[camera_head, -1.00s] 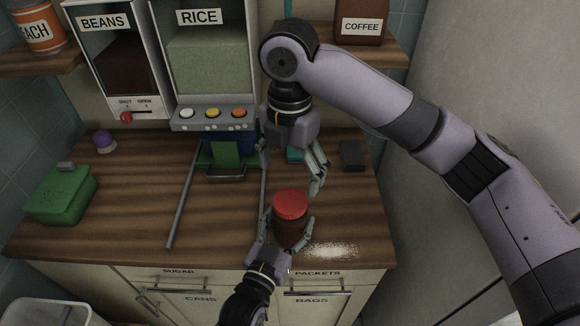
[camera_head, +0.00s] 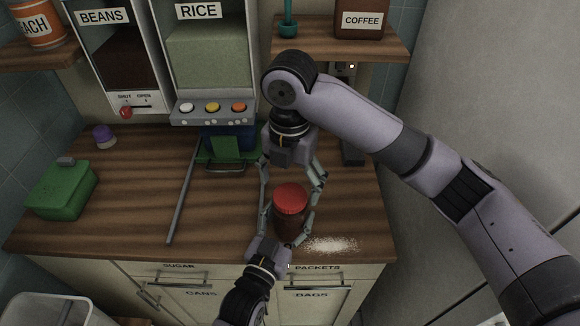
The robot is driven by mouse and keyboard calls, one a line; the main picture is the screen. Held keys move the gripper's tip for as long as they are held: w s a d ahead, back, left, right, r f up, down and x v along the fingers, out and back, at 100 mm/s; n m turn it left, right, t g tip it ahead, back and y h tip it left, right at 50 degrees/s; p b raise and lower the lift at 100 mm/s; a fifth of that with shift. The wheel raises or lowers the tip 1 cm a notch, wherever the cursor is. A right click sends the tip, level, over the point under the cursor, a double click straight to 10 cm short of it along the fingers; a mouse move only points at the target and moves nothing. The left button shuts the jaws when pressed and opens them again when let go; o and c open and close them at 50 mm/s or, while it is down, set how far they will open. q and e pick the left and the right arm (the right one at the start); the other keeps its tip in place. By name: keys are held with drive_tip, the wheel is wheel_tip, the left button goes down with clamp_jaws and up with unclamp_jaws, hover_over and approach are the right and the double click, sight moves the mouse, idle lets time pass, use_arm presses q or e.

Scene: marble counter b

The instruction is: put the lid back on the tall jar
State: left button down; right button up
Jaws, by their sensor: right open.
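The tall jar (camera_head: 288,222) is dark brown and stands upright near the counter's front edge. A red lid (camera_head: 290,197) sits on its top; whether it is fully seated cannot be told. My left gripper (camera_head: 287,236) reaches up from below, with its fingers closed around the jar's sides. My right gripper (camera_head: 291,196) points down from above. It is open, with one finger on each side of the lid. Whether its fingertips touch the lid is unclear. The jar's lower part is partly hidden by the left gripper.
A white powder spill (camera_head: 333,243) lies right of the jar. A grey rod (camera_head: 183,192) and a green box (camera_head: 63,190) are to the left. The dispenser (camera_head: 212,108) stands behind. A dark block (camera_head: 352,153) is at the back right. The counter between box and rod is free.

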sight(290, 214)
drive_tip(key=shift+f, duration=1.4)
drive_tip(key=c, duration=1.2)
drive_tip(key=m, duration=2.5)
drive_tip(key=o, duration=1.3)
drive_tip(key=shift+o, duration=0.2)
